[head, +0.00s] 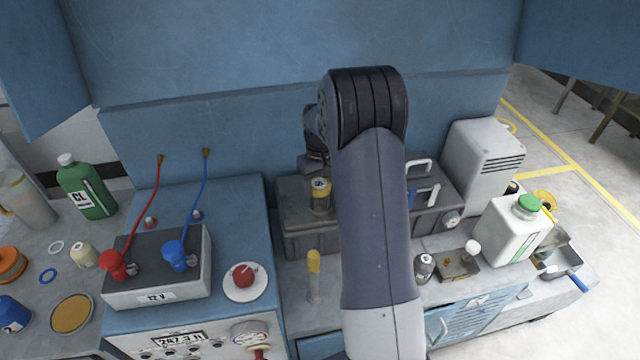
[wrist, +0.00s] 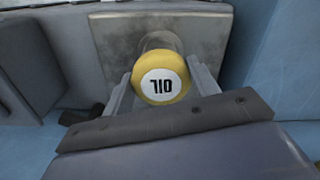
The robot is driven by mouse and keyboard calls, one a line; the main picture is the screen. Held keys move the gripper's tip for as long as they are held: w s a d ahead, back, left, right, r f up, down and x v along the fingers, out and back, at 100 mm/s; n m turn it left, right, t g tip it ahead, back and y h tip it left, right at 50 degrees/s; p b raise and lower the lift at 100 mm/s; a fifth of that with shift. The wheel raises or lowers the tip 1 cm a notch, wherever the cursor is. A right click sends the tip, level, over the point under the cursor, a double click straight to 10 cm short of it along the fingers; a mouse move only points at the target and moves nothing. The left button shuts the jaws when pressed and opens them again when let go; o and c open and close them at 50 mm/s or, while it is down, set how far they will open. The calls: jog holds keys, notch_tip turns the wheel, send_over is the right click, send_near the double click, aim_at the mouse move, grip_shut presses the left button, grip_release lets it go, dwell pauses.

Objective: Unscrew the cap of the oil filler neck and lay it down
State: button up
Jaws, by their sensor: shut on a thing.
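In the wrist view the cap (wrist: 161,84) faces me with a white disc reading OIL upside down. The grey neck (wrist: 160,41) shows just beyond it. My gripper (wrist: 163,86) is shut on the cap, one finger on each side. In the head view my arm hides much of the housing, and the fingers are hard to make out.
A battery (head: 160,270) with red and blue clamps stands left on the blue cabinet. A yellow-topped bottle (head: 314,276) stands in front of the housing. A white jug (head: 512,232) with green cap stands right. A blue wall (head: 230,130) rises close behind.

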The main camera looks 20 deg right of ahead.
jog(key=n, duration=0.4)
jog(key=shift+n, duration=0.3)
jog(key=n, duration=0.3)
jog(key=shift+d+f, duration=0.1)
jog(key=shift+n, duration=1)
jog(key=shift+w+n, duration=0.1)
jog(key=shift+n, duration=1)
jog(key=n, duration=0.3)
jog(key=shift+f, duration=0.1)
